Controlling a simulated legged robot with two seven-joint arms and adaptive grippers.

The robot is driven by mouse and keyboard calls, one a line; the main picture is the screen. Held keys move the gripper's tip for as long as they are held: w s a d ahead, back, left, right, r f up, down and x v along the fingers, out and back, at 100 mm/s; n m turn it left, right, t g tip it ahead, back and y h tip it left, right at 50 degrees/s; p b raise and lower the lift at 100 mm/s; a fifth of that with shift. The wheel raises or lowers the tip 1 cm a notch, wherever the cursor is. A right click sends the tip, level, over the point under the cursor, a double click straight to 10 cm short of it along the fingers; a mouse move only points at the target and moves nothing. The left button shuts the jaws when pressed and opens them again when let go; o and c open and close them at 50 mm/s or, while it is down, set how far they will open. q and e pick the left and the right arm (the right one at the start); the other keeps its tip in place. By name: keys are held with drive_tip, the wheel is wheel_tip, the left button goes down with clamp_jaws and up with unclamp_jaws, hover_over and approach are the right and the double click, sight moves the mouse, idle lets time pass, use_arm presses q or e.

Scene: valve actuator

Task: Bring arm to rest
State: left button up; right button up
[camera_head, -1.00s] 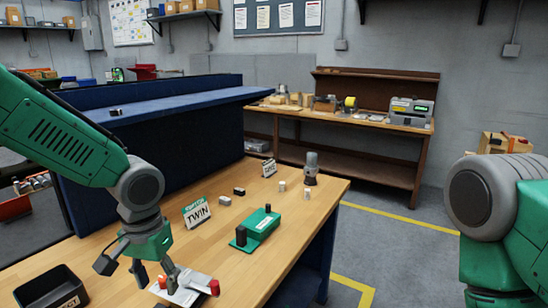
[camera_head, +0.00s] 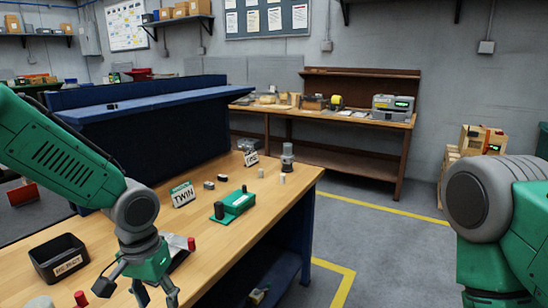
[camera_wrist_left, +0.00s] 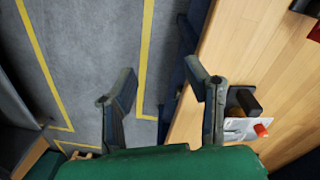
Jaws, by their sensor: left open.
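My left arm comes in from the left of the head view. Its gripper (camera_head: 156,294) hangs pointing down at the bottom of the picture, in front of a grey and white device with a red knob (camera_head: 191,243). In the left wrist view the gripper (camera_wrist_left: 160,90) has its two fingers spread apart with nothing between them. Below them are floor and the table's edge. The device with an orange-red knob (camera_wrist_left: 262,130) lies beside the right finger. My right arm shows at the right of the head view; its gripper is out of frame.
Red-topped pieces stand at the near left. A blue bench (camera_head: 150,105) stands behind. Floor right of the table is clear.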

use_arm(q)
drive_tip(key=s+f+h+b, duration=0.1)
drive_tip(key=s+f+b, duration=0.3)
drive_tip(key=f, duration=0.5)
drive_tip(key=s+a+f+n+b, duration=0.1)
drive_tip(key=s+f, duration=0.6)
drive_tip(key=f, duration=0.2)
drive_tip(key=s+f+h+b, duration=0.1)
drive_tip(key=s+f+b, duration=0.3)
drive_tip(key=f, duration=0.5)
drive_tip(key=s+a+f+y+b, duration=0.2)
drive_tip(key=s+a+f, duration=0.4)
drive_tip(key=s, duration=0.4)
drive_tip(key=shift+s+f+t, duration=0.4)
drive_tip(key=shift+f, duration=0.2)
use_arm(e)
wheel_tip(320, 180, down, 12)
drive_tip(key=shift+w+a, duration=0.2)
drive_tip(key=shift+a, duration=0.05)
use_arm(q)
drive_tip(key=shift+a, duration=0.1)
use_arm(e)
drive_tip(key=shift+a+r, duration=0.1)
